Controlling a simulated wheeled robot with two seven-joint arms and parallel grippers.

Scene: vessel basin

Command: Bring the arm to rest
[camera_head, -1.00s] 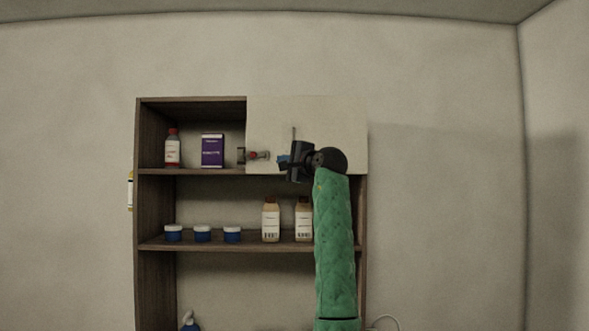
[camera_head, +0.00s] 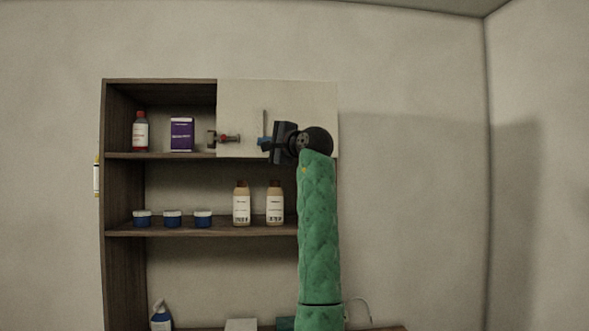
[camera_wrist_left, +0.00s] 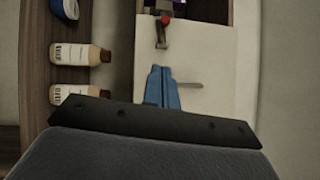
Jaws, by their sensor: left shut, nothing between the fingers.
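My left gripper (camera_head: 263,143) is in front of the pale door panel (camera_head: 232,105) at the cabinet's upper right. Its blue fingers (camera_wrist_left: 163,88) are closed together and empty in the left wrist view. The green sleeve of my left arm (camera_head: 319,230) rises from below and covers part of the cabinet's right side. A red-tipped metal fitting (camera_head: 229,138) on the panel is just left of the fingers, apart from them; it also shows in the left wrist view (camera_wrist_left: 163,28). My right gripper is not in view.
The wooden cabinet (camera_head: 122,230) holds a red-capped bottle (camera_head: 140,131) and purple box (camera_head: 181,135) on top. Blue jars (camera_head: 172,220) and two brown-capped bottles (camera_head: 241,205) stand on the middle shelf. A spray bottle (camera_head: 160,316) stands lower. Wall on the right is bare.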

